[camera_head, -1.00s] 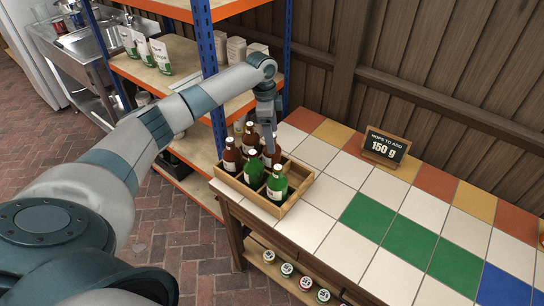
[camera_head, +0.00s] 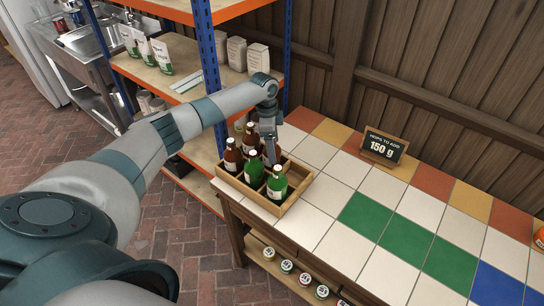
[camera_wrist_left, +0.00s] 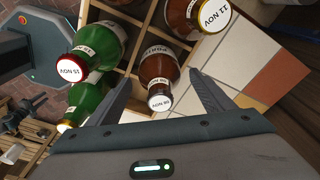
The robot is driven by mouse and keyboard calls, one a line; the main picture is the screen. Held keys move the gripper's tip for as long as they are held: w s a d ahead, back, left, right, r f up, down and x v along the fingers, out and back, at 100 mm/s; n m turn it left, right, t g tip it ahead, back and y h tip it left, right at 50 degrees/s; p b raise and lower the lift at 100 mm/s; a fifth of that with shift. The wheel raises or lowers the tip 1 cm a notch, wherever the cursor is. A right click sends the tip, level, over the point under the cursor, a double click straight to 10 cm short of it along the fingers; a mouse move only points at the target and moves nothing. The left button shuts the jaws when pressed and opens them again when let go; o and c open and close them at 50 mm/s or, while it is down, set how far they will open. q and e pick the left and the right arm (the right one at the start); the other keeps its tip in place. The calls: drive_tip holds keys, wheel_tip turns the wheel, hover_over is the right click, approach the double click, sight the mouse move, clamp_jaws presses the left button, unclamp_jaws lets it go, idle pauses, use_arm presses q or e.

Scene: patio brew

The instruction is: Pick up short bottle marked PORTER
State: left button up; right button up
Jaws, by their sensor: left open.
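A brown bottle (camera_wrist_left: 156,68) stands in a crate compartment in the left wrist view. Its label is upside down and partly legible, seeming to read PORTER. Its white cap faces the camera. My left gripper (camera_wrist_left: 163,82) is open, with one finger on each side of this bottle; I cannot tell if they touch it. In the head view my left gripper (camera_head: 269,151) points down into the back right of the wooden crate (camera_head: 262,212), and the arm hides much of the bottle there.
Other bottles stand close by: green ones (camera_head: 277,184) and brown ones (camera_head: 232,156). In the left wrist view another brown bottle (camera_wrist_left: 186,18) and a green bottle (camera_wrist_left: 88,98) flank the fingers. The tiled counter (camera_head: 340,178) right of the crate is clear up to a sign (camera_head: 384,147).

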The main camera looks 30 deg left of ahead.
use_arm(q)
drive_tip(key=shift+f, duration=0.2)
idle(0.3)
drive_tip(key=c, duration=1.9)
drive_tip(key=shift+r, duration=0.1)
clamp_jaws()
